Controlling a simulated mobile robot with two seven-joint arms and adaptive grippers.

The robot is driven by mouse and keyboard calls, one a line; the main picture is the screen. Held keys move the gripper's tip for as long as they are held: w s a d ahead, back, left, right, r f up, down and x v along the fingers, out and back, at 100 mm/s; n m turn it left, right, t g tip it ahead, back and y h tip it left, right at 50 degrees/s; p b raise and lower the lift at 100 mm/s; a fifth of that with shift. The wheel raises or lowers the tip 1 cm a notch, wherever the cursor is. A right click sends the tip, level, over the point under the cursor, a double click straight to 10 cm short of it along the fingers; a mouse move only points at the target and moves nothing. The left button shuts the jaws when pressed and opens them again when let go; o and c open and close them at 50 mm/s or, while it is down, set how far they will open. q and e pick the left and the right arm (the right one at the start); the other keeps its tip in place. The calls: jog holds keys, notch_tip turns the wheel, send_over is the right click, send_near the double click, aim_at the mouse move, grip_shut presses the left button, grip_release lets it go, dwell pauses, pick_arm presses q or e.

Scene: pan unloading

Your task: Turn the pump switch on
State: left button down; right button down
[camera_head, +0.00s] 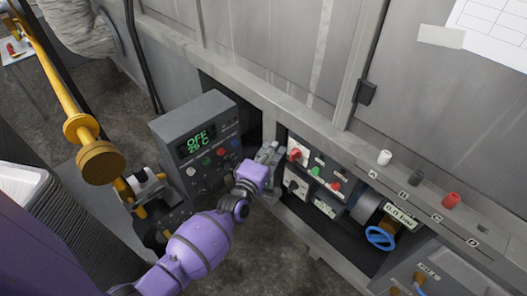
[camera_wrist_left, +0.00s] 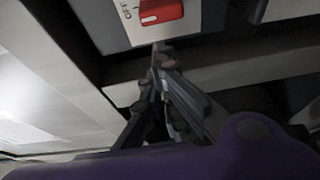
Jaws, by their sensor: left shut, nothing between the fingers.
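A white panel (camera_head: 313,177) on the machine front carries a red rotary switch (camera_head: 295,154). In the left wrist view this red switch (camera_wrist_left: 161,12) is cut by the top edge, with the letters OFF beside it. I cannot read a pump label on it. My left gripper (camera_head: 274,150) is just left of the red switch in the head view. In the left wrist view its closed fingertips (camera_wrist_left: 161,50) are close below the switch, with nothing between them. Whether they touch the panel is unclear. My right gripper is not in view.
A green button (camera_head: 315,171) and a red one (camera_head: 336,185) sit near the switch. A blue valve wheel (camera_head: 380,238) and gauge are at right. A ledge (camera_head: 330,118) runs above.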

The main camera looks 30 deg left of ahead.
pick_arm(q)
jog(key=shift+s+d+r, duration=0.1)
jog(key=shift+s+d, duration=0.1)
jog(key=shift+d, duration=0.25)
jog(key=shift+s+d+r, duration=0.1)
jog(key=shift+s+d, duration=0.05)
jog(key=shift+d, duration=0.25)
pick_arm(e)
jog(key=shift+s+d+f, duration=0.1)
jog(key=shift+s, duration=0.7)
pick_arm(q)
jog(key=shift+m, duration=0.3)
jog(key=shift+d+r+m, duration=0.1)
jog(key=shift+r+m, duration=0.1)
jog(key=shift+m, duration=0.3)
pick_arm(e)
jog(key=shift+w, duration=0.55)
